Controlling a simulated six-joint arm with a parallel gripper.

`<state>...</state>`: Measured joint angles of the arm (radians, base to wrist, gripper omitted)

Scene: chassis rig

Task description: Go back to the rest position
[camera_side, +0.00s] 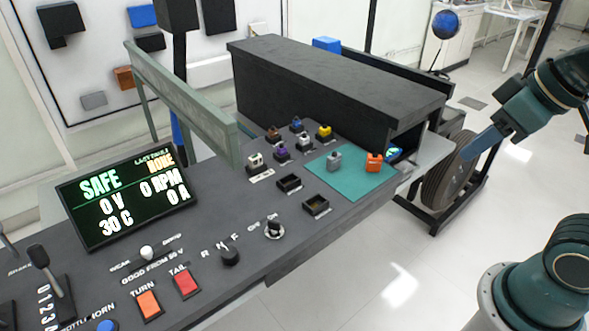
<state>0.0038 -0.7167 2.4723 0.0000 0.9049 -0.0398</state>
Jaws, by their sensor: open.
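My gripper (472,150) is at the right, over the floor and clear of the console. It shows nearly edge-on as a blue-grey shape pointing down and left, in front of a dark wheel. It is open, and I see nothing held in it. The gap between its fingers is hard to make out from this side. My teal arm comes in from the right edge.
The dark console (215,225) holds a lit screen (125,195) reading SAFE, knobs and buttons. A teal mat (350,182) carries a grey block (334,161) and an orange block (374,162). A long black housing (335,85) and a wheel (450,178) stand near my gripper.

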